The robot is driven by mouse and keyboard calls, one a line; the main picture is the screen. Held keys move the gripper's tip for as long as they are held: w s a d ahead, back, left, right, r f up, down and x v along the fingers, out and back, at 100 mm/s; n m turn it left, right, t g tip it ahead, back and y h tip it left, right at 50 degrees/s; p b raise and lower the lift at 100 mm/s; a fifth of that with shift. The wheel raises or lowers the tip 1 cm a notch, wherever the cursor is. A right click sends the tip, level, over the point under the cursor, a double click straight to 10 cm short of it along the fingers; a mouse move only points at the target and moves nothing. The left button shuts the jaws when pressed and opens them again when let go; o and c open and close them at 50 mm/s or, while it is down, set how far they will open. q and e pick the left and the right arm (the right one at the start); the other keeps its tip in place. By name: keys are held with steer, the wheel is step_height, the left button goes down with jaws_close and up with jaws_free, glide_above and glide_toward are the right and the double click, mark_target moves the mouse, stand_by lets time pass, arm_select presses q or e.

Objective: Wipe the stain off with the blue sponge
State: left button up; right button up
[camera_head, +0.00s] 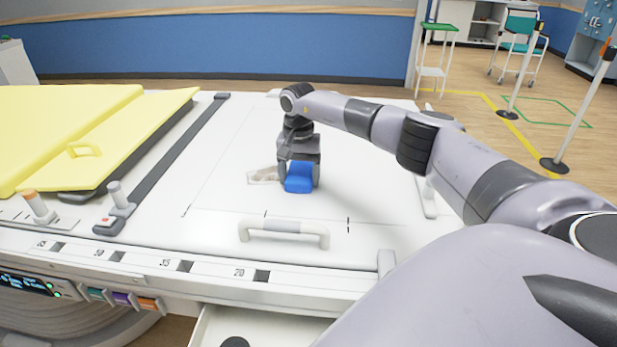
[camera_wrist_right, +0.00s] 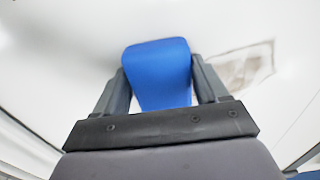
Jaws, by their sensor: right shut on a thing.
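The blue sponge (camera_head: 299,179) is between the fingers of my right gripper (camera_head: 299,178), low over the white table top (camera_head: 340,205). My right gripper is shut on it. In the right wrist view the sponge (camera_wrist_right: 158,75) sits between both fingers. A brownish-grey stain (camera_head: 262,176) lies on the white surface just left of the sponge in the head view. It also shows to the right of the sponge in the right wrist view (camera_wrist_right: 243,66). The sponge and gripper may hide part of it. I cannot tell whether the sponge touches the surface. My left gripper is not in view.
A white handle (camera_head: 284,232) stands up from the table near its front edge. A yellow pad (camera_head: 90,135) and a dark rail (camera_head: 175,158) lie to the left. An open drawer (camera_head: 270,325) is below the front edge. The surface around the sponge is mostly clear.

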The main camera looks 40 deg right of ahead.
mark_target(330, 187)
steer(key=shift+w+a+f+b, duration=0.2)
steer(key=shift+w+a+b, duration=0.65)
steer(key=shift+w, duration=0.15)
steer(key=shift+w+a+r+b, duration=0.15)
steer(key=shift+w+a+b, duration=0.25)
steer(key=shift+w+b, duration=0.1)
steer(key=shift+s+d+r+p, duration=0.2)
steer(key=shift+s+d+p, duration=0.1)
steer(key=shift+p, duration=0.35)
steer(key=shift+s+d+p, duration=0.7)
steer(key=shift+s+p, duration=0.15)
steer(key=shift+s+d+p, duration=0.55)
steer(key=shift+s+d, duration=0.1)
steer(key=shift+s, duration=0.2)
steer(key=shift+s+d+f+p, duration=0.2)
steer(key=shift+s+d+p, duration=0.15)
steer(key=shift+s+d, duration=0.4)
steer(key=shift+s+d+p, duration=0.4)
steer(key=shift+s+d, duration=0.1)
steer(key=shift+s, duration=0.25)
steer(key=shift+s+d+p, duration=0.35)
steer(key=shift+s+d, duration=0.1)
steer(key=shift+s, duration=0.25)
steer(key=shift+s+d, duration=0.1)
steer(key=shift+d, duration=0.05)
steer(key=shift+s, duration=0.1)
